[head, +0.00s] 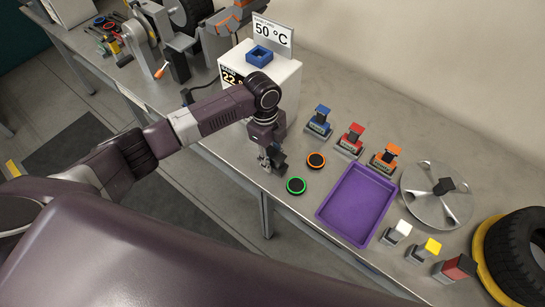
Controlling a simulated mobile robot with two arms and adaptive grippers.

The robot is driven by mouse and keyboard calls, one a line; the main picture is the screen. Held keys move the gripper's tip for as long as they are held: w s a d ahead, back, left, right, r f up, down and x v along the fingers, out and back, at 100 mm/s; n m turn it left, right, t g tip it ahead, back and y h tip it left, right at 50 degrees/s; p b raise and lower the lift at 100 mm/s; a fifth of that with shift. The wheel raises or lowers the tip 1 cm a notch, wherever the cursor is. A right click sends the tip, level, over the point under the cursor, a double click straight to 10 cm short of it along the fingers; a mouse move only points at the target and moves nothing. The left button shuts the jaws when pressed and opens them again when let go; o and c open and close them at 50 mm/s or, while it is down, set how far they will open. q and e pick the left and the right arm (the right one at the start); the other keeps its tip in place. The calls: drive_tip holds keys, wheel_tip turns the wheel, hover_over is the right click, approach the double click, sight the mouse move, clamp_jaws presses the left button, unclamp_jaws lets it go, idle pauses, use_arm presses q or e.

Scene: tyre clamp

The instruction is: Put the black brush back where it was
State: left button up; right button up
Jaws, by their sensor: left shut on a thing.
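My left gripper (268,160) points down at the bench's front edge, just left of the green-ringed disc. It is shut on a small dark thing (280,160), which looks like the black brush. The fingers and arm hide part of it, and I cannot tell whether it touches the bench. A white-topped block (400,229), a yellow-topped block (431,246) and a red block (458,267) stand in a row at the right front. My right gripper is not in view.
A purple tray (357,204) lies right of the green-ringed disc (296,185) and orange-ringed disc (316,160). Blue (320,120), red (352,138) and orange (386,156) stamp-like pieces stand behind. A metal wheel (436,195) and tyre (520,255) are at right.

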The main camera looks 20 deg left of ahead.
use_arm(q)
drive_tip(key=shift+f, duration=0.2)
drive_tip(key=shift+f, duration=0.2)
drive_tip(key=o, duration=1.1)
drive_tip(key=shift+c, duration=0.2)
drive_tip(key=r, duration=0.4)
drive_tip(key=a+r+b, duration=0.1)
drive_tip(key=r, duration=0.3)
drive_tip(key=r+b, duration=0.1)
drive_tip(key=r, duration=0.3)
drive_tip(key=shift+w+a+r, duration=0.15)
drive_tip(key=shift+w, duration=0.1)
